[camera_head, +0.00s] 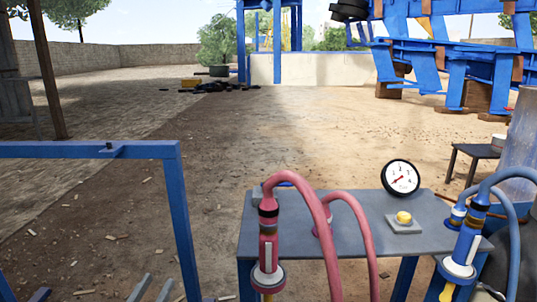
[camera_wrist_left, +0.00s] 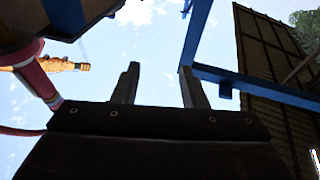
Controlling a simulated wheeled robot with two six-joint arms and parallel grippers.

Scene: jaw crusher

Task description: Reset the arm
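My left gripper (camera_wrist_left: 160,82) shows in the left wrist view as two dark fingers standing apart with only sky between them. It is open and empty, and the camera looks steeply upward. In the head view, two short grey prongs at the bottom edge look like the fingertips of this gripper (camera_head: 152,287), left of the blue frame's leg; the rest of the arm is out of view. My right gripper is in neither view.
A blue metal frame (camera_head: 90,150) stands at the left and also shows in the wrist view (camera_wrist_left: 240,82). A grey table (camera_head: 350,228) carries red hoses (camera_head: 318,215), a gauge (camera_head: 401,178) and a yellow button (camera_head: 403,217). A blue-hosed fitting (camera_head: 468,240) is at the right. Open ground lies beyond.

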